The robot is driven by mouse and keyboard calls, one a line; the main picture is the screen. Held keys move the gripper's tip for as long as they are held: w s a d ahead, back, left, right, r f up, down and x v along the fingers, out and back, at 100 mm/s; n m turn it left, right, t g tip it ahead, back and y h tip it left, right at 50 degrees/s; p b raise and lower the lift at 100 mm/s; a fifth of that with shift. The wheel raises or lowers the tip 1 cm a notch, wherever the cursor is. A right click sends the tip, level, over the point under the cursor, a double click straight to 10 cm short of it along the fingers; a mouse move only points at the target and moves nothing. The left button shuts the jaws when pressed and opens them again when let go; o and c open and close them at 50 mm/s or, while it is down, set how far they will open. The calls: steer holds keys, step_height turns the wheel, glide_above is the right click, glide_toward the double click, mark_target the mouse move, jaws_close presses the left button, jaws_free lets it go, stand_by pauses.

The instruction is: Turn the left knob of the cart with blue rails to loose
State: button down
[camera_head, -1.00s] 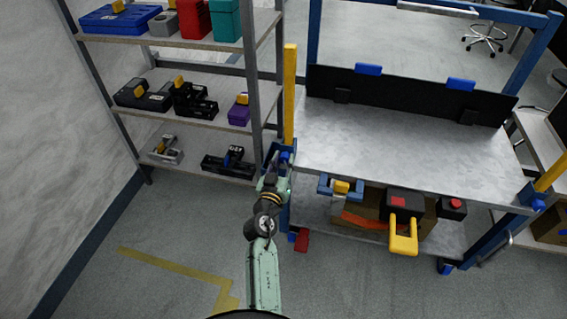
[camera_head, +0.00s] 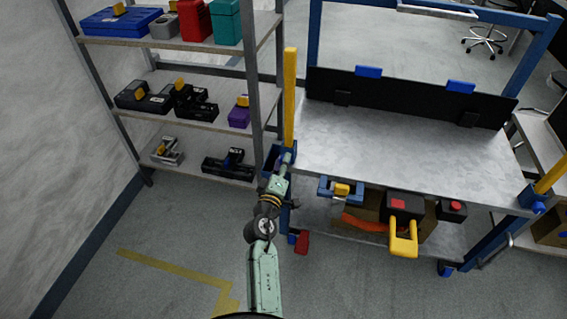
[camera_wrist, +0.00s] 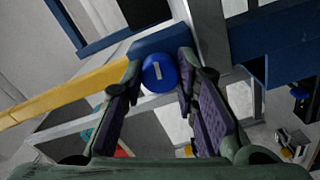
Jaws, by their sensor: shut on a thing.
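The cart with blue rails (camera_head: 400,132) stands right of centre in the head view, with a grey top and yellow uprights. Its left knob (camera_wrist: 160,73) is a round blue cap with a short white mark, close ahead in the wrist view. The mark runs nearly along the view's vertical, slightly tilted. My gripper (camera_wrist: 160,88) is shut on this knob, one finger on each side. In the head view my gripper (camera_head: 284,166) is at the cart's left front corner and hides most of the knob. The right knob (camera_head: 538,207) is blue, at the right corner.
A shelf rack (camera_head: 190,122) with boxes and tools stands left of the cart. Red and black tools with a yellow handle (camera_head: 403,240) show below the cart top. The floor in front is clear, with a yellow line (camera_head: 175,264).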

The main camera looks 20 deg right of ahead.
steer(key=shift+r+n+p, duration=0.1)
steer(key=shift+n+p, duration=2.8)
steer(key=shift+n, duration=5.5)
steer(key=c, duration=1.2)
jaws_free()
steer(key=shift+c, duration=0.2)
